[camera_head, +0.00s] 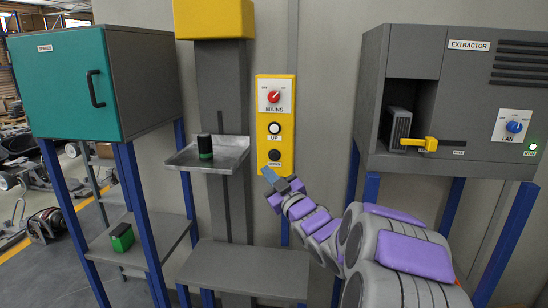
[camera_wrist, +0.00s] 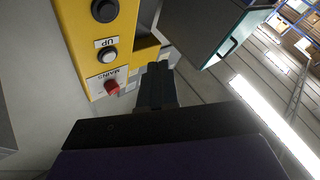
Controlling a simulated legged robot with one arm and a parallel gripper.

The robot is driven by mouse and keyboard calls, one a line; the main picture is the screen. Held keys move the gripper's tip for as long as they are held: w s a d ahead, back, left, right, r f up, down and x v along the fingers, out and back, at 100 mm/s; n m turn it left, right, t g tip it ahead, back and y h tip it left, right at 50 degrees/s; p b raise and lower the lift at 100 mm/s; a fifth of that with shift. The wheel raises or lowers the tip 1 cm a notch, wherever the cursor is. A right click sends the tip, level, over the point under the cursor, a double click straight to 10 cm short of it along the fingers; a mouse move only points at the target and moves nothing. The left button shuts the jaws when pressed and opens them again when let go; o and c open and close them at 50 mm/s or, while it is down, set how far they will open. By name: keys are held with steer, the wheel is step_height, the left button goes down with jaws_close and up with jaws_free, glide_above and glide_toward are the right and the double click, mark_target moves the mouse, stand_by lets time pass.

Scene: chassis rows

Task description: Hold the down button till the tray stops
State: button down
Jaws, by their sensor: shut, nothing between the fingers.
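The yellow control panel (camera_head: 262,142) is on the wall. It carries a red MAINS knob (camera_head: 273,96), a white UP button (camera_head: 274,128) and a black down button (camera_head: 274,155) at the bottom. My gripper (camera_head: 268,174) is shut and empty, its blue tips just below the down button in the head view; they do not cover it. In the wrist view the panel is upside down, with the black button (camera_wrist: 104,10) at the top and my shut fingers (camera_wrist: 158,72) to the right of the buttons. The metal tray (camera_head: 178,162) hangs left of the panel, about level with the down button.
A dark and green item (camera_head: 205,147) stands on the tray. A grey shelf (camera_head: 250,268) lies below it. A teal-doored cabinet (camera_head: 62,90) stands left, with a green item (camera_head: 122,238) on its lower shelf. The extractor (camera_head: 465,90) is at the right.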

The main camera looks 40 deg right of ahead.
mark_target(274, 156)
steer(key=shift+d, duration=0.1)
steer(key=w+d+p, duration=0.2)
steer(key=d, duration=0.1)
steer(key=w+d+p, duration=0.3)
steer(key=shift+w+d, duration=0.3)
steer(key=shift+w, duration=0.05)
steer(key=shift+d, duration=0.1)
stand_by(1.9)
steer(key=shift+w+d+r, duration=0.1)
steer(key=shift+w+d, duration=0.05)
steer(key=shift+w, duration=0.05)
